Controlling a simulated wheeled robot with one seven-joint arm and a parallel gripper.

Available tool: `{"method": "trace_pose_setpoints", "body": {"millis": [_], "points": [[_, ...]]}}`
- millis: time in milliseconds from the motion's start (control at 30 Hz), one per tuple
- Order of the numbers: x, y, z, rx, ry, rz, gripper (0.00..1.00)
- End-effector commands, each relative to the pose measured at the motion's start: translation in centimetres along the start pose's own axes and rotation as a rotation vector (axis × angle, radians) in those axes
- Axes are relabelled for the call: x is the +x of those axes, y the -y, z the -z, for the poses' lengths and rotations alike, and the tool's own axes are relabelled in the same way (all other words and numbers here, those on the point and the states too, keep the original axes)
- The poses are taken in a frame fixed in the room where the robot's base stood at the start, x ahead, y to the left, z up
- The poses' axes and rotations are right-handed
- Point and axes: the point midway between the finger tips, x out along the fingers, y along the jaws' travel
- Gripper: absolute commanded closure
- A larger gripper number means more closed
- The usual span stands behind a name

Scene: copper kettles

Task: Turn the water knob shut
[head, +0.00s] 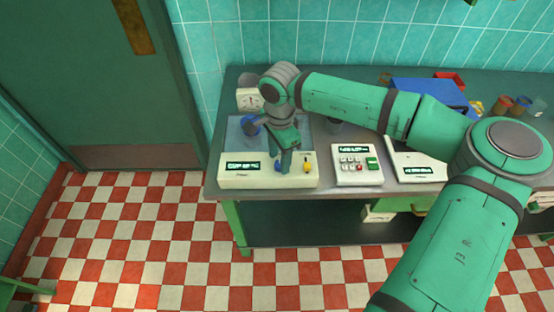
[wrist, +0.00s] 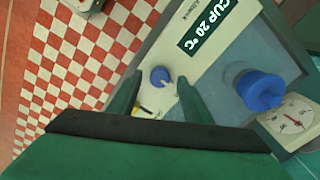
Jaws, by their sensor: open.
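The water knob is most likely the blue knob (wrist: 160,76) on the cream control panel (head: 240,181). In the wrist view it has a pale pointer mark that slants toward the picture's lower right. In the head view the blue knob (head: 277,167) shows partly beside my fingers. My gripper (head: 286,165) points down over the panel. In the wrist view my gripper (wrist: 158,84) is open, with one fingertip on each side of the blue knob. I cannot tell whether the fingers touch it. A yellow knob (head: 307,165) sits to its right on the panel.
A blue cup-like vessel (wrist: 260,90) stands behind the panel, near a round dial (wrist: 292,117). The panel's display (wrist: 208,25) reads "CUP 20 °C". A keypad box (head: 357,178) and a blue box (head: 430,92) are to the right. The counter's front edge is close.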

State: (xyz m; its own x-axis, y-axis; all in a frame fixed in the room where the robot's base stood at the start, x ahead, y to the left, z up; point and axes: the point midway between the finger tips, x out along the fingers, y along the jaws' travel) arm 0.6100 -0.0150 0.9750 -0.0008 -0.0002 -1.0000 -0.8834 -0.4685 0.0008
Motion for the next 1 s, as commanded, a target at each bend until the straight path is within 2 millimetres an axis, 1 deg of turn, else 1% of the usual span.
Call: {"method": "trace_pose_setpoints", "body": {"millis": [100,300,400,500,600,700,1000], "points": [[-2.2,0.1,0.1,0.000,-0.003,0.003,0.55],[-5.9,0.0,0.0,0.000,-0.001,0.001,0.55],[-7.4,0.0,0.0,0.000,-0.001,0.000,0.55],[-8.5,0.0,0.0,0.000,0.000,0.000,0.55],[-9.1,0.0,-0.1,-0.001,0.001,0.000,0.55],[-9.4,0.0,-0.1,-0.001,0.001,-0.001,0.55],[-9.3,-0.1,-0.1,-0.001,0.001,-0.001,0.55]]}}
